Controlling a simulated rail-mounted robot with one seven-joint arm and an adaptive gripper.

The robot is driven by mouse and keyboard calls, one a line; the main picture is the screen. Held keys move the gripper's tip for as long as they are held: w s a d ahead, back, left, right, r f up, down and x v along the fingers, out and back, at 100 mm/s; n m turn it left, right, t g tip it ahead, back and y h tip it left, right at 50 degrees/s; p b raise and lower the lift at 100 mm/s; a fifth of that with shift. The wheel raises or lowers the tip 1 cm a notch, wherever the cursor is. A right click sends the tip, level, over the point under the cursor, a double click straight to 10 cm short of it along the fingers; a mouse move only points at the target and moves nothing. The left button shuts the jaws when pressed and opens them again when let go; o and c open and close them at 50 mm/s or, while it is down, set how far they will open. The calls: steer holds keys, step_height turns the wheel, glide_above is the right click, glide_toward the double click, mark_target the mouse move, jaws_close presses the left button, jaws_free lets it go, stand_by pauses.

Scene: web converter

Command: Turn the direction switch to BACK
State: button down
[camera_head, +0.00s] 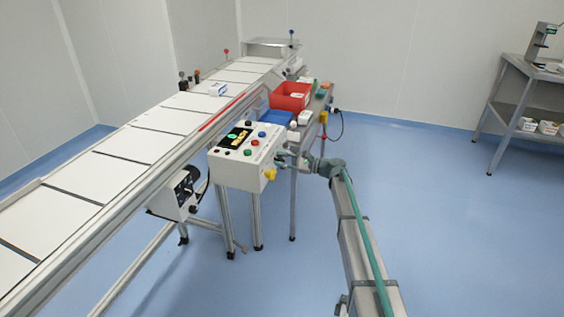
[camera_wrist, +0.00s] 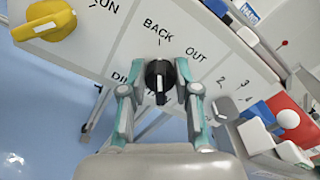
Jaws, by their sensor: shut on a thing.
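The direction switch is a black round knob (camera_wrist: 160,76) on the white panel face in the wrist view. The label BACK stands above it with a short tick, OUT is to its upper right, and a partly hidden label starting "DI" is at its lower left. A pale line shows on the knob; I cannot tell surely which label it points to. My gripper (camera_wrist: 159,92) has a finger on each side of the knob and is shut on it. In the head view my gripper (camera_head: 284,157) is at the right side of the white control box (camera_head: 226,173), hiding the switch.
The conveyor (camera_head: 121,157) runs along the left. A red bin (camera_head: 290,97) and a blue bin (camera_head: 276,118) stand behind the box.

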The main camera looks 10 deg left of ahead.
stand_by(0.3)
steer(key=c, duration=0.9)
jaws_free()
steer(key=shift+d, duration=0.1)
steer(key=v, duration=1.1)
steer(key=shift+s+d, duration=0.15)
steer(key=shift+d, duration=0.25)
